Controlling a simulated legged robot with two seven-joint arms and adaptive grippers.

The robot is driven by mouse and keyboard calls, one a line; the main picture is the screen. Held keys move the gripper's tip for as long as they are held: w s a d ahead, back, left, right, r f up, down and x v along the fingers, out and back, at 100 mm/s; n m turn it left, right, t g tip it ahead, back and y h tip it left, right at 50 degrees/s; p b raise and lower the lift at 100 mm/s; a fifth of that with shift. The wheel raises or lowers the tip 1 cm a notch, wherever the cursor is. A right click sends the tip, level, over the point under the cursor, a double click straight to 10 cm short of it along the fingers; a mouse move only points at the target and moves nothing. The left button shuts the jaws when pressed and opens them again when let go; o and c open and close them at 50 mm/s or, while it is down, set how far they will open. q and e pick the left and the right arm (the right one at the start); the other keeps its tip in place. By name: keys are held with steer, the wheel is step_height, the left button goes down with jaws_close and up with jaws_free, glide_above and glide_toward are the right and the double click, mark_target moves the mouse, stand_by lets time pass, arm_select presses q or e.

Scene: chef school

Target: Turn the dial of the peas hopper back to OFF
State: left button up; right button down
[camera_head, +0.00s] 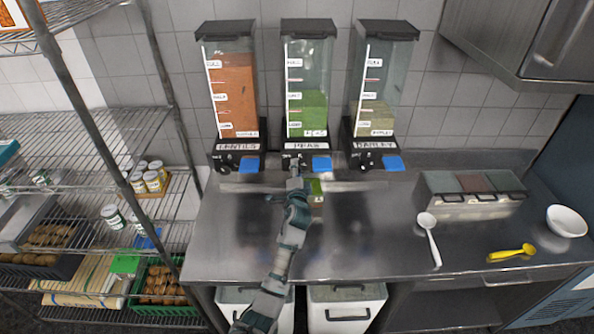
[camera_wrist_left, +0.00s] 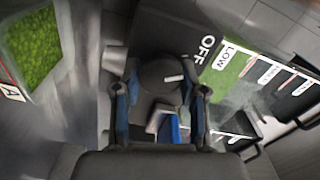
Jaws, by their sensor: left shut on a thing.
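The peas hopper (camera_head: 308,80) is the middle one of three on the back wall, partly filled with green peas. Its base carries a PEAS label (camera_head: 306,146). My left gripper (camera_head: 294,168) reaches up to the front of this base and covers its dial in the head view. In the left wrist view the round dark dial (camera_wrist_left: 158,78) sits between the two fingers of the gripper (camera_wrist_left: 160,100), which is shut on it. A short white mark on the dial points right in that view, and the OFF label (camera_wrist_left: 207,47) lies to its upper right. My right gripper is not in view.
The lentils hopper (camera_head: 233,85) and barley hopper (camera_head: 379,85) stand on either side. A small container with green contents (camera_head: 316,198) is beside my left wrist.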

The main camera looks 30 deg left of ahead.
arm_select(q)
steer(key=shift+f, duration=0.55)
steer(key=o, duration=1)
steer(key=shift+o, duration=0.7)
steer(key=shift+s+r, duration=0.1)
steer(key=shift+a+r, duration=0.1)
steer(key=shift+r, duration=0.05)
steer(key=v, duration=1.2)
